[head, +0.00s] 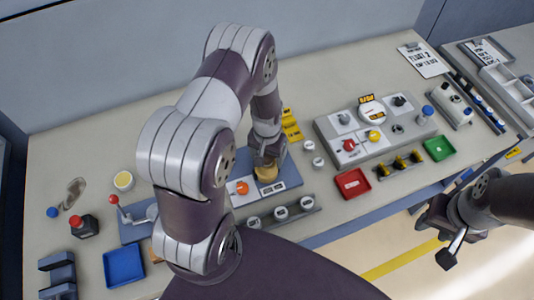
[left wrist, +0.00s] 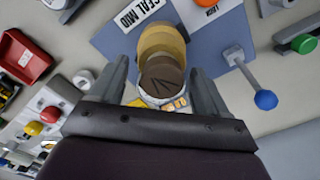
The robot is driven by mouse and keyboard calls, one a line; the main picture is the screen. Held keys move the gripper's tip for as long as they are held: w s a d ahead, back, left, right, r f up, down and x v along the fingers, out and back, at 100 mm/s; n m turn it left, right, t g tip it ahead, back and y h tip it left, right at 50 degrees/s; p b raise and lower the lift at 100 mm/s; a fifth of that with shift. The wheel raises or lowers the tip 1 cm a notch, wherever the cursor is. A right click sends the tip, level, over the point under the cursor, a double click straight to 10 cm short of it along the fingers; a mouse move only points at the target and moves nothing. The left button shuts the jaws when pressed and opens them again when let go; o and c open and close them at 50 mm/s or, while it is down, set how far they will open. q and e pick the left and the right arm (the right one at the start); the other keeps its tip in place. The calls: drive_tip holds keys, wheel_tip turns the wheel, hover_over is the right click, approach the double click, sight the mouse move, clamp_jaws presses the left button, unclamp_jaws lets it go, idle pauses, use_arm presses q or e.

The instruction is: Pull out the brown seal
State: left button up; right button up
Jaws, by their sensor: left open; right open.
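The brown seal (left wrist: 162,77) shows in the left wrist view as a dark brown round end on a tan-yellow cylinder (left wrist: 161,40). They are at a blue plate (left wrist: 120,38) with a label reading "SEAL MID". My left gripper (left wrist: 164,75) is open, one finger on each side of the brown part, with gaps visible. In the head view my left gripper (head: 266,152) is just above the tan cylinder (head: 266,172), and the brown end is mostly hidden there. My right gripper (head: 436,238) is open and empty, off the table's front edge, over the floor.
Beside the seal are an orange knob (head: 242,188) and a row of round fittings (head: 280,213). A grey panel (head: 325,128) with knobs, a red tray (head: 352,184) and a green tray (head: 439,148) are to the right. A red-knobbed lever (head: 114,200) and blue tray (head: 124,266) are left.

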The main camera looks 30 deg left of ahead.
sight(266, 156)
use_arm(q)
drive_tip(key=shift+a, duration=0.15)
drive_tip(key=c, duration=1.1)
drive_tip(key=shift+o, duration=0.8)
drive_tip(key=shift+r, duration=0.2)
drive_tip(key=shift+r+p, duration=0.15)
drive_tip(key=shift+p, duration=0.2)
drive_tip(key=shift+r+p, duration=1.8)
drive_tip(key=shift+r, duration=0.35)
drive_tip(key=shift+f, duration=0.1)
